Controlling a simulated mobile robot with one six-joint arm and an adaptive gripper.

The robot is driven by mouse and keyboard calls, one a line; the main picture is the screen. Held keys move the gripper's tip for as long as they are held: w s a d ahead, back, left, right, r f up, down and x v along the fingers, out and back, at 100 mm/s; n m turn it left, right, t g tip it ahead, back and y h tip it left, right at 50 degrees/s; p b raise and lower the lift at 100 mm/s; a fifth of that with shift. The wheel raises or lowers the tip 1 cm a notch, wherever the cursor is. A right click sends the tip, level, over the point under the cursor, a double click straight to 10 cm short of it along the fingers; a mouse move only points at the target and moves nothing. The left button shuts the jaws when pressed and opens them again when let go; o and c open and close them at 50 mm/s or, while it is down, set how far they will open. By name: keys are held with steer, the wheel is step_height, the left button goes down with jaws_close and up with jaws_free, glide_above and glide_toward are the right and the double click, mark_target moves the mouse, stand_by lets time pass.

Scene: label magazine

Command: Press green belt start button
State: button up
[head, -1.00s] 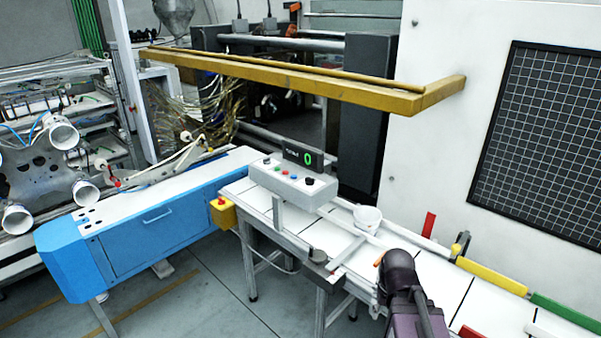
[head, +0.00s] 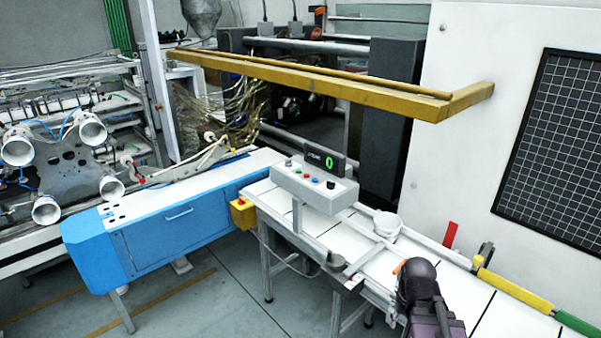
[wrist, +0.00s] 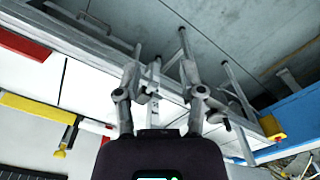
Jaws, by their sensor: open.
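The grey control box (head: 318,195) stands over the belt in the head view. A small green button (head: 298,170) is on its sloped top, toward the left, beside a red one and a blue one. A black knob (head: 331,184) is at the right end. My gripper (wrist: 160,80) shows in the wrist view with its two fingers spread and nothing between them. In the head view my arm is over the belt, to the right of and nearer than the box, apart from it; the fingers are not clear there. I cannot make out the green button in the wrist view.
A display (head: 325,160) showing a green 0 stands behind the buttons. A white cup (head: 387,224) sits on the white belt (head: 380,268) between the box and my arm. A yellow beam (head: 330,87) crosses above. A blue cabinet (head: 155,238) is left.

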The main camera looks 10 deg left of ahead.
stand_by(0.3)
jaws_close()
stand_by(1.1)
